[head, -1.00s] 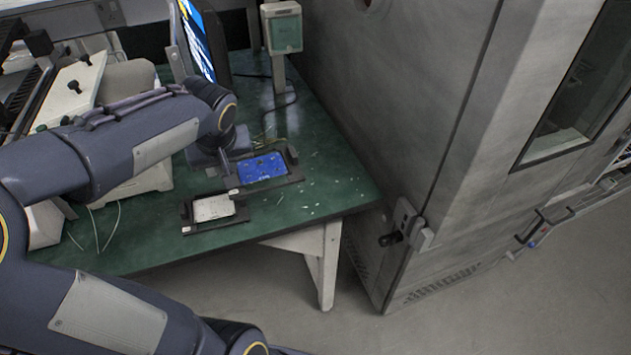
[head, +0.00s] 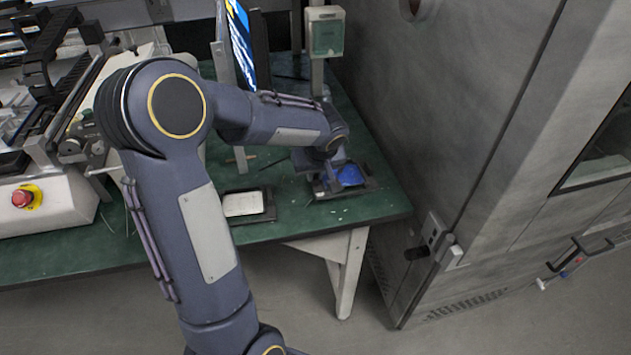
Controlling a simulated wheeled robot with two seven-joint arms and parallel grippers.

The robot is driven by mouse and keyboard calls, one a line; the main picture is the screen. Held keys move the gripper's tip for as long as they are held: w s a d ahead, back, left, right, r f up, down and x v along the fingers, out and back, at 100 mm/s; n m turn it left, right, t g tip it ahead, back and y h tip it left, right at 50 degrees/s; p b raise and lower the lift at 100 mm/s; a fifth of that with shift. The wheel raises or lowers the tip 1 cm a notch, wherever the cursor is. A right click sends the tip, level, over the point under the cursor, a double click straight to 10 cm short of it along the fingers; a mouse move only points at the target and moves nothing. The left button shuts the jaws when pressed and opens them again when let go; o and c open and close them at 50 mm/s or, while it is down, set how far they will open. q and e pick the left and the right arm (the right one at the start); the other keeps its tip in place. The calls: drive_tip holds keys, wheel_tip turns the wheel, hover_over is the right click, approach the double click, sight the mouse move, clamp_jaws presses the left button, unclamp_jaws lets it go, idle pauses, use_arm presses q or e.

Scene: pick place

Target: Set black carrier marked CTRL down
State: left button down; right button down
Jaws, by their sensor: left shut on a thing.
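A black carrier (head: 369,186) with a blue board in it is at the right part of the green table, close to its right edge. Any CTRL marking is too small to read. My left gripper (head: 327,182) is at the carrier's left side, shut on it, and partly hides it and the board. Whether the carrier touches the tabletop or hangs just above it I cannot tell. A second dark carrier (head: 270,207) with a pale board lies at the table's front edge, left of the held one and apart from it. My right gripper is not in view.
The green table (head: 385,205) ends just right of the held carrier, beside a large grey metal cabinet (head: 450,110). A machine with a red button (head: 22,198) is at left.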

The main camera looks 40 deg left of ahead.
use_arm(q)
drive_tip(key=shift+f, duration=1.55)
drive_tip(key=shift+f+b, duration=0.2)
drive_tip(key=shift+b, duration=0.25)
drive_tip(key=c, duration=1.5)
unclamp_jaws()
drive_tip(key=shift+r, duration=0.1)
drive_tip(key=shift+o, duration=0.2)
drive_tip(key=shift+r+p, duration=0.35)
drive_tip(key=shift+p, duration=0.05)
drive_tip(key=v, duration=1.1)
drive_tip(key=s+d+m+t+h, duration=0.1)
drive_tip(key=s+d+m+h, duration=0.2)
drive_tip(key=s+d, duration=0.3)
drive_tip(key=s+d+m+t+h, duration=0.1)
drive_tip(key=s+d+m+h, duration=0.3)
drive_tip(key=s, duration=1)
drive_tip(key=d+m+p, duration=0.1)
drive_tip(key=d, duration=0.1)
drive_tip(key=shift+s+d+f+t, duration=0.25)
drive_tip(key=shift+t, duration=0.15)
